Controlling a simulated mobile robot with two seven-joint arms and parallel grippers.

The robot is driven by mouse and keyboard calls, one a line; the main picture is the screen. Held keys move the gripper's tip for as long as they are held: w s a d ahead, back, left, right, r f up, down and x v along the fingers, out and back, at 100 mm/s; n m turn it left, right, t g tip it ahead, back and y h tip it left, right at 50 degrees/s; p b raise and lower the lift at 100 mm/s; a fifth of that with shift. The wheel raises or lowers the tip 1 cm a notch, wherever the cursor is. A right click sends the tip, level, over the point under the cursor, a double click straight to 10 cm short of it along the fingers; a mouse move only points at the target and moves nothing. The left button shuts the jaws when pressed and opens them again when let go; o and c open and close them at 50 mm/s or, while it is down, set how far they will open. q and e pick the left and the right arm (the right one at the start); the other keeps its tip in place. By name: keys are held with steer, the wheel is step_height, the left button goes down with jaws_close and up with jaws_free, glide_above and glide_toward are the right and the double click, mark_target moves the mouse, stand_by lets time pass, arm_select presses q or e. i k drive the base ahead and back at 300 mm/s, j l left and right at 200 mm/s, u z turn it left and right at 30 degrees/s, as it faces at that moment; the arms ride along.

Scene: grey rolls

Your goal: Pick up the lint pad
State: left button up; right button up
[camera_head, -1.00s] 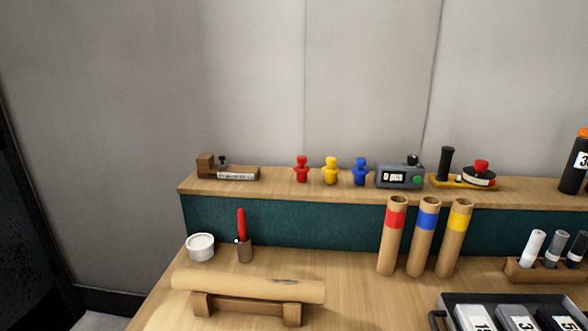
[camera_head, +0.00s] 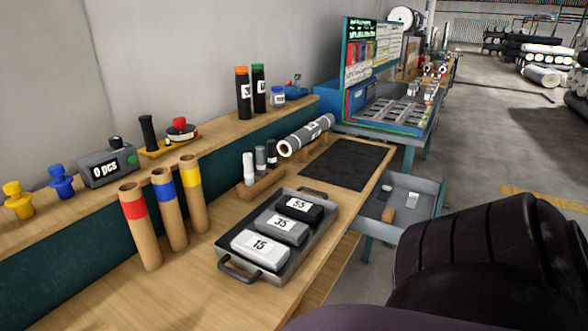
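I cannot tell for sure which thing is the lint pad. Neither of my grippers is in view. A dark part of my own body fills the lower right and hides the floor there.
A grey roll (camera_head: 306,135) lies by a bare dark mat (camera_head: 343,163). The aisle (camera_head: 500,130) is open.

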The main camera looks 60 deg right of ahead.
mark_target(388, 215)
steer(key=i+j+z, duration=0.2)
steer(key=j, duration=0.15)
steer(key=k+l, duration=0.45)
steer(key=k+l+z, duration=0.4)
steer(key=l, duration=0.15)
steer(key=z, duration=1.6)
